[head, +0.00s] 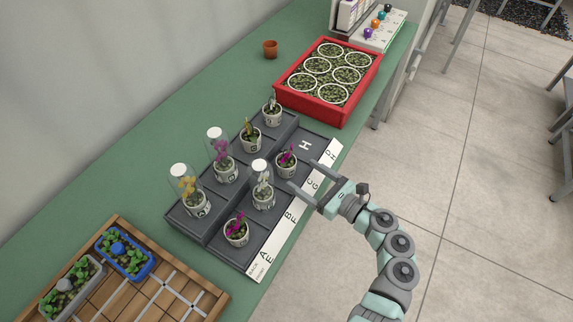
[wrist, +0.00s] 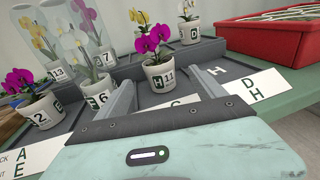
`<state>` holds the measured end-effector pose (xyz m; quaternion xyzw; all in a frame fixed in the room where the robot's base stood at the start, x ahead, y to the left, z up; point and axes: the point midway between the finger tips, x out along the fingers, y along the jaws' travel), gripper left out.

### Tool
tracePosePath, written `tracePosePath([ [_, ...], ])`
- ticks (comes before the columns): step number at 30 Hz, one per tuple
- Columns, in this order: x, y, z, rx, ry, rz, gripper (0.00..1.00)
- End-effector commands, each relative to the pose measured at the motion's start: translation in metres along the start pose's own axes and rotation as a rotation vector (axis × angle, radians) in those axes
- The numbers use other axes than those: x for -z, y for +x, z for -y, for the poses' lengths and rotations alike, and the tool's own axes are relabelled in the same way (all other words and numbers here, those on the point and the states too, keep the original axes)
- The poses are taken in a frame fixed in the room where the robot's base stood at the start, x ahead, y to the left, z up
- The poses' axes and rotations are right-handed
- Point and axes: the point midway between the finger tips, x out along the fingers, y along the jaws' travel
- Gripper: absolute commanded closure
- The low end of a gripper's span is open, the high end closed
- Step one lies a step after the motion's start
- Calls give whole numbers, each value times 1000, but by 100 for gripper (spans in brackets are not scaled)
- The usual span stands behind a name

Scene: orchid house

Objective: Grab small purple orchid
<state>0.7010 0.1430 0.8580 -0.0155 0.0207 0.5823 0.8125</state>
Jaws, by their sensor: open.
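A small magenta-purple orchid (head: 287,155) stands upright in a white pot on the front step of the dark stand. In the wrist view the orchid (wrist: 155,40) has a pot (wrist: 160,76) marked H 11. My gripper (head: 300,174) is open and empty, its fingers pointing at this pot from the front. In the wrist view its fingers (wrist: 162,88) lie to the left and right of the pot's lower part; I cannot tell whether they touch it. A similar magenta orchid (head: 236,229), its pot marked 2, stands at the row's left end. Another purple orchid (head: 222,148) is under a clear cover behind.
A clear-covered white orchid (head: 262,186) stands close left of the gripper. The front step's right place is empty, beside label H. A covered yellow orchid (head: 187,187) and two uncovered plants share the back step. A red tray (head: 282,100) stands behind, a wooden tray (head: 215,303) front left.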

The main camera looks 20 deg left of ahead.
Motion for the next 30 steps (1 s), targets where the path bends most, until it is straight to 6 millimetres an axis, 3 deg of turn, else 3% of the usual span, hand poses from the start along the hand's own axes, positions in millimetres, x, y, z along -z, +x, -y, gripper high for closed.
tracePosePath([
  [15, -6, 59, -2, -2, 0, 3, 21],
  [22, -5, 61, -1, 0, 1, 2, 21],
  [30, -5, 60, -1, 0, 1, 2, 43],
])
